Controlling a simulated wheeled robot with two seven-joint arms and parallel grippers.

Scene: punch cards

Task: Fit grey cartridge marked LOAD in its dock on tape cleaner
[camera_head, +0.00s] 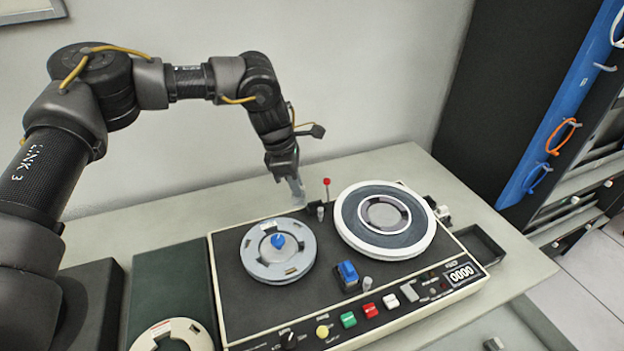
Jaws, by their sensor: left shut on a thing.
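My left gripper (291,178) reaches down above the back edge of the tape cleaner (225,290), left of the red-tipped lever. It is shut on a small light grey piece (297,189), which appears to be the grey cartridge. The piece is small and partly covered by the fingers, and no LOAD marking is readable. The tape cleaner is a cream-sided, black-topped machine with a grey reel (262,262) at left and a white-rimmed reel (347,222) at right. I cannot tell which part is the cartridge's dock. My right gripper is not in view.
A red-tipped lever (327,183) and a short metal post (320,213) stand close to the gripper. A blue block (347,275) sits mid-deck. Coloured buttons line the front. A black tray (480,245) is at right, and a loose reel (172,335) lies at front left.

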